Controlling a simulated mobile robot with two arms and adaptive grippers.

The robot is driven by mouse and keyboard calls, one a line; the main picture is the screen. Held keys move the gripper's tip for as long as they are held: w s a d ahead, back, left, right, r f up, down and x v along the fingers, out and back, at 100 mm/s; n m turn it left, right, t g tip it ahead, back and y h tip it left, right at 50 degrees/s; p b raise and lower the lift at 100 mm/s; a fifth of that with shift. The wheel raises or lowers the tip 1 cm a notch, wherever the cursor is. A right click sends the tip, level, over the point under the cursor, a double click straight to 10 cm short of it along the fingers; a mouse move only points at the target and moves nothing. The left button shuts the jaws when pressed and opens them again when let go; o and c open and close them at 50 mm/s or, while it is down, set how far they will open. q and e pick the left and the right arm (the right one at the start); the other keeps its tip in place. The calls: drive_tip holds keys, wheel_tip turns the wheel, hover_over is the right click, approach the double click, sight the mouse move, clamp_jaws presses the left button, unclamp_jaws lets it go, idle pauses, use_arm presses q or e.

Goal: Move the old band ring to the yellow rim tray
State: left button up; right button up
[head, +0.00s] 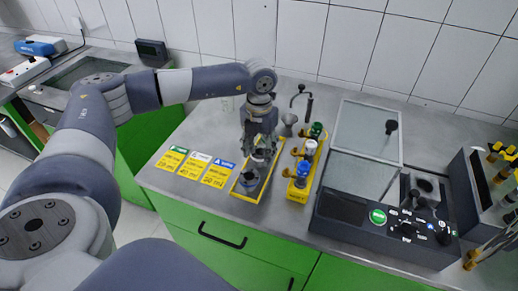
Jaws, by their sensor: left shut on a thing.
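The yellow rim tray (243,199) is a narrow dark tray with a yellow edge on the grey worktop, right of the coloured cards. My left gripper (260,150) points down over the tray's far part and is shut on a small dark ring-like piece, which I take to be the old band ring (259,156). The fingers partly hide it, and I cannot tell whether it touches the tray. Another dark round piece (248,180) shows in the near part of the tray. My right gripper is not in view.
Green, yellow and blue cards (205,170) lie left of the tray. A yellow holder (300,183) with several coloured-top fittings stands close on the right. Beyond it is a dark test unit (345,208) with clear lids. A tap (302,97) stands behind.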

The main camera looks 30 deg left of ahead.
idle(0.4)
use_arm(q)
drive_tip(key=shift+f+b, duration=0.35)
drive_tip(key=shift+f, duration=0.05)
drive_tip(key=shift+f, duration=0.15)
idle(0.4)
drive_tip(key=o, duration=1.3)
wheel_tip(320, 180, up, 7)
drive_tip(key=p, duration=0.4)
